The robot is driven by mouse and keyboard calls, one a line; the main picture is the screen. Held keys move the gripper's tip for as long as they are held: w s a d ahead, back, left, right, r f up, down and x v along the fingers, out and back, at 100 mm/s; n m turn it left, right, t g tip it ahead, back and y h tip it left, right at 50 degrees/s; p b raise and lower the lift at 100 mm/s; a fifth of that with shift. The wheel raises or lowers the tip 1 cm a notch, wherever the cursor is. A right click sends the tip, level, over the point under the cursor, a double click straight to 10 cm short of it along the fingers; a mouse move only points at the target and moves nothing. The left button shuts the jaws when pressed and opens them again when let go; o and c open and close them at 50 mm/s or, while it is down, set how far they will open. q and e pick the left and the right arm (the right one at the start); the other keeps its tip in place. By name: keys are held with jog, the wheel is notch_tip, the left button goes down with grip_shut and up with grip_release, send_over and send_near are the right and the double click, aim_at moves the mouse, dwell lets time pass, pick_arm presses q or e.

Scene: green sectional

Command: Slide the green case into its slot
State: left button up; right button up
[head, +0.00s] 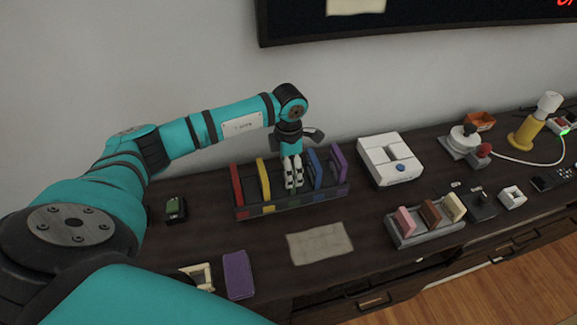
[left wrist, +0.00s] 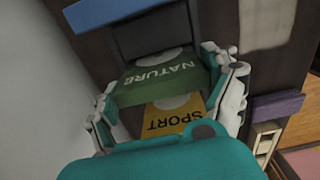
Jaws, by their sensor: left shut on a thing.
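My left gripper (head: 293,180) is over the middle of the dark rack (head: 290,207), between the yellow case (head: 264,180) and the blue case (head: 315,168). In the left wrist view its white fingers are shut on the green case (left wrist: 158,80), marked NATURE, one finger on each side. The yellow case, marked SPORT (left wrist: 172,118), shows just below it there. In the head view the gripper mostly hides the green case and its slot. I cannot tell how deep the case sits. My right gripper is not in view.
A red case (head: 237,185) and a purple case (head: 338,162) stand at the rack's ends. A purple flat item (head: 238,274) and a paper sheet (head: 320,243) lie in front. A white box (head: 390,162) stands to the right. The wall is close behind.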

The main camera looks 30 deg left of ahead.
pick_arm(q)
jog(key=o, duration=1)
notch_tip(320, 180, up, 12)
dwell(0.3)
